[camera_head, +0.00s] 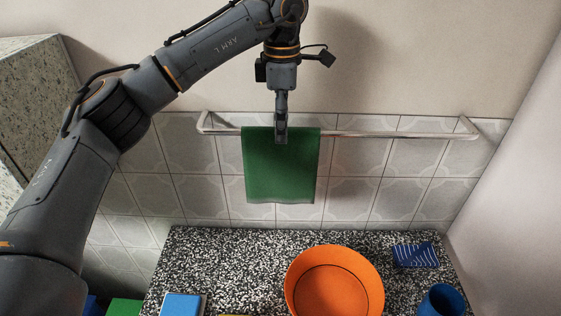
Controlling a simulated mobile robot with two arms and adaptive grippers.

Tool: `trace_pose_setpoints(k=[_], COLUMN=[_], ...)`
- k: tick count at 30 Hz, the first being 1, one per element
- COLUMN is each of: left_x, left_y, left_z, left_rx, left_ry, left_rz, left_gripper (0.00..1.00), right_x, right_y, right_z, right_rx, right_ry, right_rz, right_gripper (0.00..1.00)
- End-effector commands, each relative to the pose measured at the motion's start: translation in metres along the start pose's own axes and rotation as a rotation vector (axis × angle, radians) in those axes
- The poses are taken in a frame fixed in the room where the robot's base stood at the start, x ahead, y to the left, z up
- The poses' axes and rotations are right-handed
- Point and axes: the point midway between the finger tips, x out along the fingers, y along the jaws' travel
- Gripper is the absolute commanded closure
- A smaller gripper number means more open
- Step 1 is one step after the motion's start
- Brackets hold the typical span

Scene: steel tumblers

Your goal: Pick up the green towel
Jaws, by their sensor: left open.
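The green towel (280,172) hangs over a metal wall rail (390,134) in the upper middle of the head view. My left arm reaches in from the left and comes down over it. My left gripper (281,138) is at the towel's top edge, in front of the rail, and seen edge-on. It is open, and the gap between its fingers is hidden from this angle. I cannot tell whether the fingers touch the cloth. My right gripper is not in view.
Below the rail is a speckled counter (232,262). On it are an orange bowl (334,285), a blue patterned item (415,255), a blue cup (441,301) and a blue block (183,304). A tiled wall (385,200) is behind. A speckled cabinet (35,95) stands at the left.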

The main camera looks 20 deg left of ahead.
Motion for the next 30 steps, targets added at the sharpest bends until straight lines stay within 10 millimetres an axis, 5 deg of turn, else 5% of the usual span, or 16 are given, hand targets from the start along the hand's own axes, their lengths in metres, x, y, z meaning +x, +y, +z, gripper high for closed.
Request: trace_pose_setpoints(k=[10, 19, 27, 30], left_x=[0.044, 0.051, 0.051, 0.051], left_y=[0.006, 0.006, 0.006, 0.006], left_z=[-0.003, -0.003, -0.003, -0.003], left_rx=[-0.001, 0.0, 0.0, 0.0], left_ry=[0.001, 0.0, 0.0, 0.0], left_rz=[-0.003, 0.0, -0.001, -0.001], left_gripper=[0.42, 0.42, 0.97, 1.0], right_x=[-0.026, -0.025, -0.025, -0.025], right_y=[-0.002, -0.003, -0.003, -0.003], right_z=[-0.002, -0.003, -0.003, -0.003], right_rx=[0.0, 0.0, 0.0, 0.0], right_ry=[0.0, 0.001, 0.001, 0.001], right_rz=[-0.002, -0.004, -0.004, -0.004], right_gripper=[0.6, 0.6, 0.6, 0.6])
